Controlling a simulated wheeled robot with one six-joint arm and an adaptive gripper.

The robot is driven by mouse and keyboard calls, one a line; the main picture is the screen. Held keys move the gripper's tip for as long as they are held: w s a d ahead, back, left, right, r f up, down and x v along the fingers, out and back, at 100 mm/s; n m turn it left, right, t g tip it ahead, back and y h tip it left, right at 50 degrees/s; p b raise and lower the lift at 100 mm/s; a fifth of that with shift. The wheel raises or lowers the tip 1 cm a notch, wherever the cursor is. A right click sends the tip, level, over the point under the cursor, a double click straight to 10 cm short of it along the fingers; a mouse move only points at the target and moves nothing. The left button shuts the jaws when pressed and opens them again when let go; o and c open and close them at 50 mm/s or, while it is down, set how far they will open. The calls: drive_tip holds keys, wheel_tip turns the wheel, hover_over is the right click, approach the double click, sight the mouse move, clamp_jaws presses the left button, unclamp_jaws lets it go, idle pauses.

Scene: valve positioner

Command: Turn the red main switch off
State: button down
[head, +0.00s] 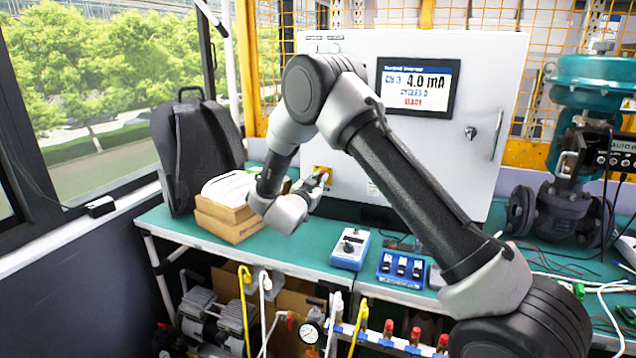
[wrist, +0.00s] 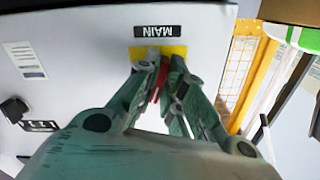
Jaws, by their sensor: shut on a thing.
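The red main switch (wrist: 159,80) sits on a yellow plate (wrist: 139,53) under a black label reading MAIN, upside down in the wrist view. My gripper (wrist: 163,72) has its two fingers closed around the red handle, one on each side, and they hide much of it. In the head view, my gripper (head: 318,182) is at the yellow plate (head: 323,172) low on the left of the white cabinet (head: 480,75). The handle itself is mostly hidden there, and its exact angle is hard to tell.
The cabinet's screen (head: 417,88) reads 4.0 mA and READY. Cardboard boxes (head: 230,222) and a black bag (head: 197,150) stand left of my gripper on the green bench. A blue box with a knob (head: 350,250) and a switch block (head: 401,268) lie in front. A valve (head: 565,205) stands right.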

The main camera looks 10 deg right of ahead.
drive_tip(key=n, duration=1.2)
drive_tip(key=shift+s+d+n, duration=0.2)
drive_tip(key=shift+d+n, duration=0.05)
drive_tip(key=shift+n, duration=0.05)
idle(0.4)
drive_tip(key=c, duration=1.5)
unclamp_jaws()
drive_tip(key=v, duration=1.2)
